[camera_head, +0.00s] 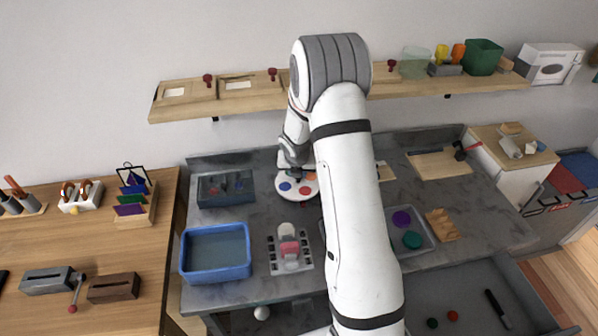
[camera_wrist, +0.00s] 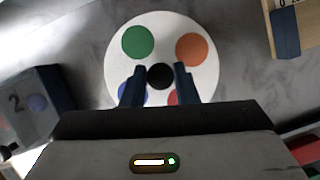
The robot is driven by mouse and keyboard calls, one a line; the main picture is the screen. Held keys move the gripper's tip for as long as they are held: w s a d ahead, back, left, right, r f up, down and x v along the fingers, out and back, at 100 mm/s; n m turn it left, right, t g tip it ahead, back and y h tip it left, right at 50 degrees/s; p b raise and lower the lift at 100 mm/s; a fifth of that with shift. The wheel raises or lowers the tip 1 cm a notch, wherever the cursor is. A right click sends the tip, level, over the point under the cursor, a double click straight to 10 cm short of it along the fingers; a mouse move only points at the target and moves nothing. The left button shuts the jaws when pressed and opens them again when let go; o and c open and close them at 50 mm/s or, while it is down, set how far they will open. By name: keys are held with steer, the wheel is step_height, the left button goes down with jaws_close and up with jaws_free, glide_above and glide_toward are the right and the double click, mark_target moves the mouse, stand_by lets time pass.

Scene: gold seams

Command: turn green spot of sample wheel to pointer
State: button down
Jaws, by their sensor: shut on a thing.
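The sample wheel (camera_head: 294,196) is a white disc with coloured spots on the grey counter, partly hidden by my arm in the head view. In the wrist view the wheel (camera_wrist: 165,28) shows a green spot (camera_wrist: 138,42) at upper left and an orange spot (camera_wrist: 191,47) at upper right. A blue spot (camera_wrist: 131,96) and a red spot (camera_wrist: 174,98) are partly covered by my fingers. My gripper (camera_wrist: 160,73) is shut on the black centre knob (camera_wrist: 160,77), one finger each side. I cannot make out the pointer in either view.
A dark tray (camera_head: 225,203) stands left of the wheel, with a blue bin (camera_head: 216,281) in front of it. A stand with a pink piece (camera_head: 289,249) is in front of the wheel. A wooden shelf (camera_head: 243,104) runs along the wall behind.

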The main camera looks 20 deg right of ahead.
steer(key=shift+s+f, duration=0.15)
steer(key=shift+s, duration=0.05)
steer(key=c, duration=1.1)
jaws_free()
steer(key=shift+c, duration=0.2)
steer(key=shift+w, duration=0.1)
steer(key=shift+r, duration=0.2)
steer(key=p+v, duration=0.1)
steer(key=v, duration=0.6)
steer(key=shift+r, duration=0.25)
